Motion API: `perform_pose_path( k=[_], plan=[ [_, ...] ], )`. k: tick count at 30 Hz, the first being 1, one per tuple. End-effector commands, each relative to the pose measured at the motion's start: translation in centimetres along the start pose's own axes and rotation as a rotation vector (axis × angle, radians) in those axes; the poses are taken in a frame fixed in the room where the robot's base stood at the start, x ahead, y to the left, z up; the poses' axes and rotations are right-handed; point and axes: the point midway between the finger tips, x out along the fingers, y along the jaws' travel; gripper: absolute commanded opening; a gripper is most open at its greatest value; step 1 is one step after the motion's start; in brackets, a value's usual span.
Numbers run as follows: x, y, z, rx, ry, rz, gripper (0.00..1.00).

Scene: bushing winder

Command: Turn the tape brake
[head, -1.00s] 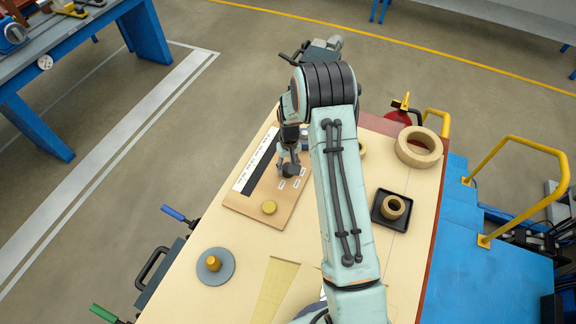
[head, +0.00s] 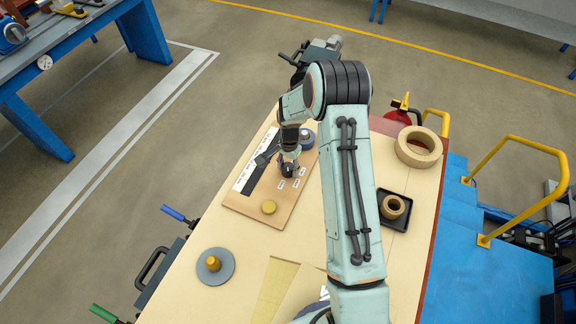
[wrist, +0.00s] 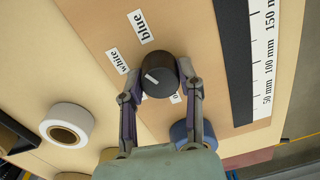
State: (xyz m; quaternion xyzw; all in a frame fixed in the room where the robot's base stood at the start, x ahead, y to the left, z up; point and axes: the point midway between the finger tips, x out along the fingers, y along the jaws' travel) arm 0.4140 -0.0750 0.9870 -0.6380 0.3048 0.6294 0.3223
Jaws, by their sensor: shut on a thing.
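The tape brake looks to be the dark round knob (wrist: 158,75) with a short white mark on its top. It sits on a tan board (head: 245,203), beside small labels. One label reads "blue" (wrist: 141,27), another reads "white" (wrist: 118,61), and a third is mostly hidden by the knob and a finger. My gripper (wrist: 160,85) is shut on the knob, with one finger on each side of it. In the head view my gripper (head: 288,172) is over the board, and the knob shows between the fingers.
A blue tape roll (wrist: 190,133) is close to one finger. A white tape roll (wrist: 67,125) lies beside the board. A black strip and a ruler (wrist: 263,50) run along the board. A brass knob (head: 269,207) stands nearer. A black tray (head: 379,218) holds a tan ring.

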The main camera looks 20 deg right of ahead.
Motion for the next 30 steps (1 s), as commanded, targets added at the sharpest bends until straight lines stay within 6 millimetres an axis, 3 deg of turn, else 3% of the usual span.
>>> perform_pose_path(
  k=[15, 30],
  plan=[
    [0.03, -0.04, -0.01, 0.377, 0.012, -0.003, 0.0],
    [0.02, 0.01, -0.02, 0.473, 0.015, -0.002, 0.0]
  ],
)
